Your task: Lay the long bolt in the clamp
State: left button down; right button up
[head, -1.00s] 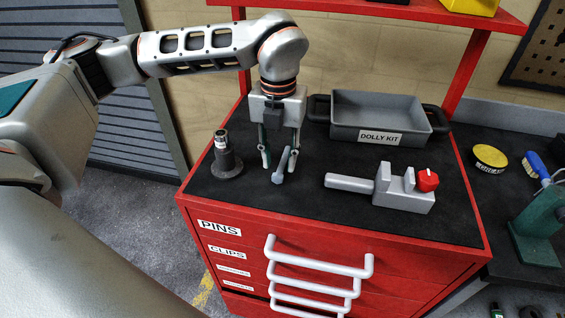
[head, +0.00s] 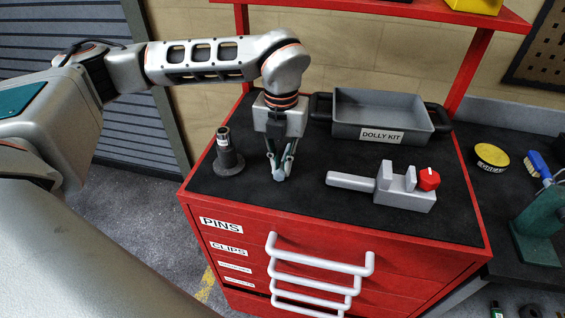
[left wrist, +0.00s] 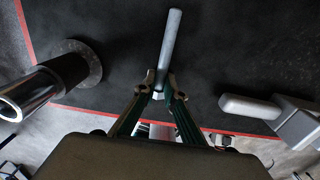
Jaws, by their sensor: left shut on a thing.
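The long bolt (left wrist: 170,45) is a grey rod in the left wrist view, with its near end between the fingertips of my left gripper (left wrist: 160,92). In the head view my left gripper (head: 281,172) is shut on the bolt low over the black trolley top, and the fingers hide most of the bolt. I cannot tell whether the bolt still touches the top. The grey clamp (head: 392,198) lies to the right of the gripper, with a handle at its left, two upright jaws and a red knob (head: 428,179). The clamp's handle also shows in the left wrist view (left wrist: 250,106). My right gripper is not in view.
A dark upright post on a round base (head: 228,160) stands left of the gripper. The grey dolly kit tray (head: 430,130) is behind. A yellow tin (head: 490,156) and a blue-handled brush (head: 538,165) lie at the right. The top between gripper and clamp is clear.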

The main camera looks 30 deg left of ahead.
aim_at(282, 167)
pick_arm(q)
notch_tip(282, 167, up, 20)
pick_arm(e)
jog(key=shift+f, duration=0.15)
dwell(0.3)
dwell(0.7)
